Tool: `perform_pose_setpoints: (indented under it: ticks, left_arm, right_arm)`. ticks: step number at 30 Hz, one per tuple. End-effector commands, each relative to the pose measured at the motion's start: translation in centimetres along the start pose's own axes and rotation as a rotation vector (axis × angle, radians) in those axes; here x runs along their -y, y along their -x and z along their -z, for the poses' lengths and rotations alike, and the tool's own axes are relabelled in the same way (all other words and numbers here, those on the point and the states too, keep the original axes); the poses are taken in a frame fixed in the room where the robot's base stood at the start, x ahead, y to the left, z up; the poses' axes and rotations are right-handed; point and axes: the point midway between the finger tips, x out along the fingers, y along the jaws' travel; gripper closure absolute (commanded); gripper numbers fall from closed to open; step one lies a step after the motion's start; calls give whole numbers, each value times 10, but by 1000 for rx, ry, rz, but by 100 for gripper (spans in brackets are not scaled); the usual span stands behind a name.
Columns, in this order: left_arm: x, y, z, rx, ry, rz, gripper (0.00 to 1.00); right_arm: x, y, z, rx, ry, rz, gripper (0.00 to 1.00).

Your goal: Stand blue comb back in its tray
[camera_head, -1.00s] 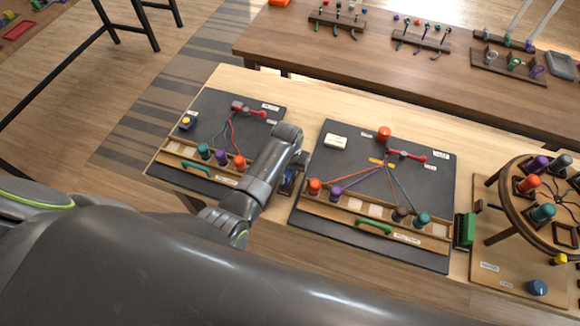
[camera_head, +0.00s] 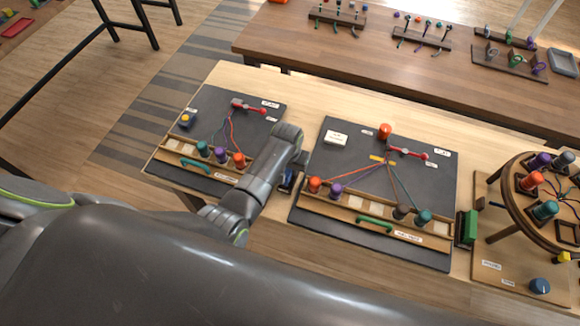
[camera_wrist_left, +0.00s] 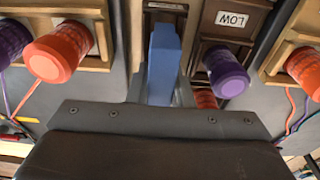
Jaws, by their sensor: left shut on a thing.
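The blue comb (camera_wrist_left: 163,62) stands between the fingers of my left gripper (camera_wrist_left: 163,96) in the left wrist view, and the gripper is shut on it. In the head view a small blue part of the comb (camera_head: 288,179) shows below my left wrist, in the gap between the two dark boards. My own arm hides most of it and the gripper's fingers there. A dark holder with a pale label (camera_wrist_left: 165,6) lies at the comb's far end; I cannot tell whether the comb is seated in it. My right gripper is not in view.
Orange (camera_wrist_left: 58,54) and purple spools (camera_wrist_left: 228,72) stand close on both sides of the comb. The left board (camera_head: 265,103) and right board (camera_head: 345,155) carry cords. A green comb (camera_head: 467,228) stands right of them.

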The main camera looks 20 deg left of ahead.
Motion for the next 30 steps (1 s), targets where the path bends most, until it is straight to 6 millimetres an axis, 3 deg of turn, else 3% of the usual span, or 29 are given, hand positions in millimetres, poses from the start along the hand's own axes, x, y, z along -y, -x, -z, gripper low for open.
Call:
perform_pose_setpoints:
  ticks: [9, 10, 16, 25, 30]
  left_arm:
    - [0, -7, -1, 0, 0, 0, 100]
    - [0, -7, -1, 0, 0, 0, 79]
    - [0, -6, -1, 0, 0, 0, 55]
    - [0, -5, -1, 0, 0, 0, 55]
    - [0, 7, 0, -2, 0, -1, 55]
  right_arm:
    - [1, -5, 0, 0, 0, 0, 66]
    - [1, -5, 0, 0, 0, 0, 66]
    - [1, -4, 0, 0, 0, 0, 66]
    - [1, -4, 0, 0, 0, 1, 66]
    - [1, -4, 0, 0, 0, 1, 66]
